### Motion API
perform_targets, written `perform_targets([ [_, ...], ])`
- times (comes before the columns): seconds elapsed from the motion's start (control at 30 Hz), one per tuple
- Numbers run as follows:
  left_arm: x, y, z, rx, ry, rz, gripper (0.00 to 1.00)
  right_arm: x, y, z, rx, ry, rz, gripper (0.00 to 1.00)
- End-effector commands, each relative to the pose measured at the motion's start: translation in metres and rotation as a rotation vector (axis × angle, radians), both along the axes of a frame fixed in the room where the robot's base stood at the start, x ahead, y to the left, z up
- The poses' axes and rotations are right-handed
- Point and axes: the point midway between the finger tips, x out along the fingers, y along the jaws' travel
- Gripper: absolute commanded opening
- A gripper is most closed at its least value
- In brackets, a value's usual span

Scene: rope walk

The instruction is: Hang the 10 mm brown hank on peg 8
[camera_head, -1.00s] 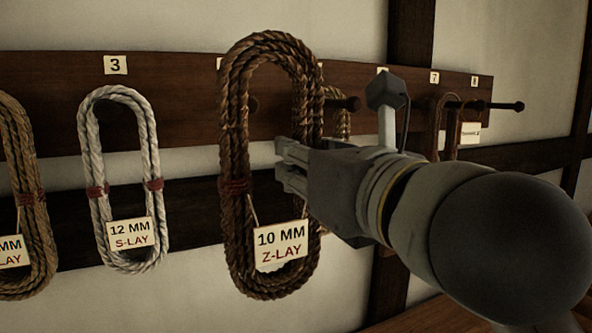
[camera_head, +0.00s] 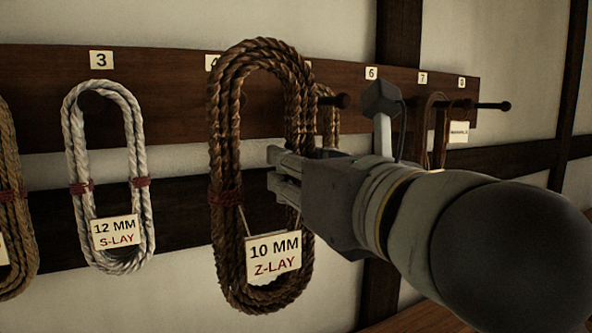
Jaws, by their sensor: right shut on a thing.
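The brown hank (camera_head: 224,150) is a long upright loop with red-brown bindings and a card reading 10 MM Z-LAY (camera_head: 273,258). My right gripper (camera_head: 283,172) is shut on its right side and holds it in front of the pegboard. The number 8 plate (camera_head: 461,82) is near the board's right end. A dark peg (camera_head: 490,105) with a knobbed end juts out to the right just below it. A white card (camera_head: 458,131) with unreadable small print is under this peg. My left gripper is not in view.
A white 12 MM S-LAY hank (camera_head: 74,150) hangs under number 3. A tan hank (camera_head: 14,200) is cut off at the left edge. Another brown hank (camera_head: 432,125) hangs near number 7. A peg (camera_head: 340,100) and part of another hank show behind the held one.

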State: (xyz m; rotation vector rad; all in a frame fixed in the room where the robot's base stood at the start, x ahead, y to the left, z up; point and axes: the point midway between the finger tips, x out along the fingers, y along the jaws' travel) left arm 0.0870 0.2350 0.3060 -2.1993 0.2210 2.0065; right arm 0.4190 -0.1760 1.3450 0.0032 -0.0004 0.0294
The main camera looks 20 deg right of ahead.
Motion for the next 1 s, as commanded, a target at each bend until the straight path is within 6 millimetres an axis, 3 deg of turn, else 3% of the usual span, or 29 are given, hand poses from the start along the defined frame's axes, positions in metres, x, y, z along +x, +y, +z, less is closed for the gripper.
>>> perform_targets([
  [0.3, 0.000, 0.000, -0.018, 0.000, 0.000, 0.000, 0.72, -0.026, -0.001, -0.001, 0.001, -0.006, -0.001, 0.00],
  [1.0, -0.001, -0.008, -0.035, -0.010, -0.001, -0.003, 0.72, -0.082, -0.004, -0.001, 0.001, -0.005, -0.002, 0.00],
])
